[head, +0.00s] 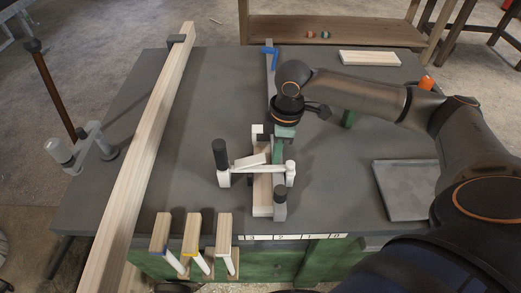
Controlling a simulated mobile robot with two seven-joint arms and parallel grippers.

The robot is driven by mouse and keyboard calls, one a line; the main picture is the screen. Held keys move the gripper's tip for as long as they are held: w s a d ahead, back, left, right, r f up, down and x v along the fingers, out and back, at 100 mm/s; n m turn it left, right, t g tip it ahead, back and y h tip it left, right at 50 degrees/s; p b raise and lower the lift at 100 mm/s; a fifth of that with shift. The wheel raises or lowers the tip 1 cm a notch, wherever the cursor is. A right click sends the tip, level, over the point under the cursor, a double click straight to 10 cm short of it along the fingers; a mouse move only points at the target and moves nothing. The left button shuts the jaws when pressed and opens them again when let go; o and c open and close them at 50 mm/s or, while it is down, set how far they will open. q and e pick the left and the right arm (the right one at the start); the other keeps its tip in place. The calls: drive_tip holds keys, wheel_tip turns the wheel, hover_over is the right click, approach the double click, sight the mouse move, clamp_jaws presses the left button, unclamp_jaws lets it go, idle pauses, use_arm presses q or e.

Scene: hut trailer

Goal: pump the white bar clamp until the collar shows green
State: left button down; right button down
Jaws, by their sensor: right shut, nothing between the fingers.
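The white bar clamp (240,170) stands in the middle of the grey workbench, around a pale wooden piece (263,195). It has white arms, a dark upright handle (220,153) on its left and a grey cylinder (280,203) at its front right. I cannot make out the collar or its colour. My left gripper is not in view.
A long wooden beam (150,140) crosses the bench's left side, beside a grey fixture (88,143). The bench between beam and clamp is clear.

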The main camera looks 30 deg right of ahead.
idle(0.3)
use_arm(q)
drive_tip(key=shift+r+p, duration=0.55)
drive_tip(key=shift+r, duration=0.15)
use_arm(e)
wheel_tip(320, 180, up, 12)
drive_tip(key=d, duration=0.1)
drive_tip(key=shift+s+r, duration=0.25)
drive_tip(key=shift+s, duration=0.1)
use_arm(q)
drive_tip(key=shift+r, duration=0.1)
